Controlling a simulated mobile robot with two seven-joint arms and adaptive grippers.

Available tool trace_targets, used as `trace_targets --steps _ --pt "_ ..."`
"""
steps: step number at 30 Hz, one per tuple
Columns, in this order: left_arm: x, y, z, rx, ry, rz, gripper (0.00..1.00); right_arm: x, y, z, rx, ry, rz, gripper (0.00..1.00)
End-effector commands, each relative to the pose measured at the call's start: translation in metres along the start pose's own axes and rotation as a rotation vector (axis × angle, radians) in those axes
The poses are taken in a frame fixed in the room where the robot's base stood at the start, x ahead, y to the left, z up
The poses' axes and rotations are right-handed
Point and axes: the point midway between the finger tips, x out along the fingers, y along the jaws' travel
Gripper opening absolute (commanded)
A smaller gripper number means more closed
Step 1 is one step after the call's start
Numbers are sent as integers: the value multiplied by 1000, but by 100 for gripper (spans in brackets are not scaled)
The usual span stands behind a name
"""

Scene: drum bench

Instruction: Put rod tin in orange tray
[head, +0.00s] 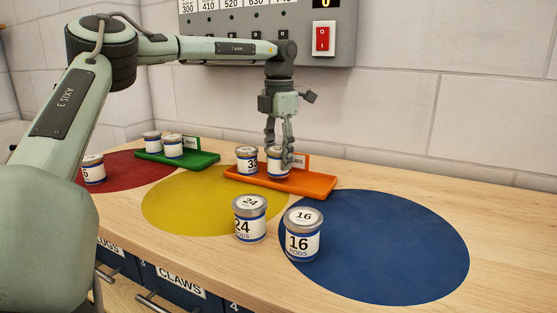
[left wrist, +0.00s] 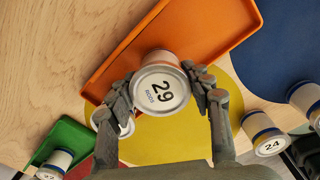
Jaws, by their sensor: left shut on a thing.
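My left gripper (head: 283,158) is shut on a tin that reads 29 and RODS in the left wrist view (left wrist: 161,90). Its fingers close on both sides of the tin. In the head view this tin (head: 274,167) is upright at the orange tray (head: 310,182), partly hidden by the fingers. I cannot tell whether it rests on the tray floor. A second tin (head: 247,160) stands beside it at the tray's left part. The orange tray also shows in the left wrist view (left wrist: 205,35).
Tins marked 24 (head: 250,228) and 16 (head: 303,242) stand at the front, by the yellow disc (head: 175,208) and blue disc (head: 390,250). A green tray (head: 200,161) with two tins is at back left. Another tin (head: 93,172) stands on the red disc (head: 125,165).

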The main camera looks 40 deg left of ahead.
Motion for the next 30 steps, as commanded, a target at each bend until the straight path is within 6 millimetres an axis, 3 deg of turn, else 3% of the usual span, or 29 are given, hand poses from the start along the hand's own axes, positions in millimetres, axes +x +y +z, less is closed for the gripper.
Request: trace_targets --steps 3,13,14,18,30 --pt "12 0 0 0 0 0 15 1 1 2 1 -5 1 40" --pt "15 0 0 0 -1 1 15 3 3 4 -1 -8 5 40" --pt "16 0 0 0 -1 1 51 2 3 3 -1 -8 5 40" --pt "15 0 0 0 0 1 68 0 4 4 -3 -10 8 40" --pt "10 0 0 -1 -1 1 71 -1 5 1 -4 -1 7 40"
